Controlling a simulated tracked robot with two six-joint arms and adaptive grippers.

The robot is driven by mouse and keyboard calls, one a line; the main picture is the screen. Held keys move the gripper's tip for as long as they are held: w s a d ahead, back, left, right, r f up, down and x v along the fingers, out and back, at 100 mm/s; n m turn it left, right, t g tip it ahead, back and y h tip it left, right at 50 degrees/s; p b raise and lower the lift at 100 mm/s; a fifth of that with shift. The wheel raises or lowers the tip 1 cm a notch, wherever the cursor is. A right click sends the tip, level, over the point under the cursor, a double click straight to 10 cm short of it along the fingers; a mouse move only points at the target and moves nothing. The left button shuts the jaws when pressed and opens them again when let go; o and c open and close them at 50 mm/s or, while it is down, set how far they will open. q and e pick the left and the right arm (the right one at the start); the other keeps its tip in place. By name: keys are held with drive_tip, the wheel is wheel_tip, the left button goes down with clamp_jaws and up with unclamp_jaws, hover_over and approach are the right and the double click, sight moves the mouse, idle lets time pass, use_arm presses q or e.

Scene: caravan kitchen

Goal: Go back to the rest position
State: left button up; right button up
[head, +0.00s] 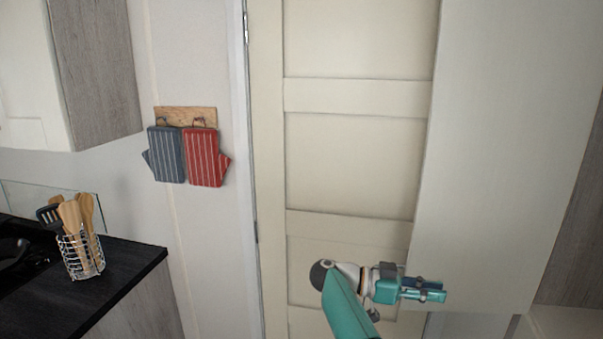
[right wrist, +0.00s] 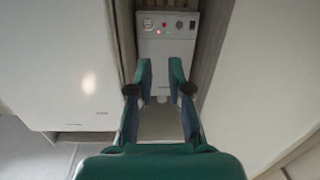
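My right gripper (head: 438,290) shows low in the head view, at the end of a teal arm, in front of a pale panel. In the right wrist view its two green fingers (right wrist: 161,72) stand apart with nothing between them, so it is open and empty. Behind the fingertips is a white box (right wrist: 166,45) with small lights and a dial, set in a narrow recess. I cannot tell how far the fingertips are from it. My left gripper is not in view.
A cream panelled door (head: 350,160) fills the middle. A tall pale panel (head: 500,130) is at right. Blue (head: 166,155) and red (head: 203,160) oven mitts hang left. A wire utensil basket (head: 82,258) stands on the dark counter (head: 120,275). A wall cupboard (head: 97,70) is upper left.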

drive_tip(key=d+n+g+h, duration=0.1)
drive_tip(key=d, duration=0.8)
drive_tip(key=w+d+f+n+t+h+b, duration=0.1)
drive_tip(key=w+d+f+n+t+h, duration=0.1)
drive_tip(key=w+d+f+n+t, duration=0.45)
drive_tip(key=a+f+n+t+y, duration=0.3)
drive_tip(key=f+n+t+y, duration=0.2)
drive_tip(key=f, duration=0.3)
drive_tip(key=a+f+n+t+y, duration=0.4)
drive_tip(key=f+n+t+y, duration=0.15)
drive_tip(key=f, duration=0.25)
drive_tip(key=s+a+f+n+g+y+b, duration=0.15)
drive_tip(key=s+a+f+g+y, duration=0.25)
drive_tip(key=s+a+f+y, duration=0.7)
drive_tip(key=s+a+f+g+y, duration=0.1)
drive_tip(key=s+a, duration=0.3)
drive_tip(key=s, duration=0.4)
drive_tip(key=s+a+f+m+g, duration=0.1)
drive_tip(key=s+a+f+g, duration=0.3)
drive_tip(key=s, duration=0.5)
drive_tip(key=s+a+f+m+g+y, duration=0.1)
drive_tip(key=s+a+f+g, duration=0.2)
drive_tip(key=s, duration=0.6)
drive_tip(key=shift+s+a+y, duration=0.15)
drive_tip(key=shift+a+y, duration=0.2)
drive_tip(key=shift+a, duration=0.25)
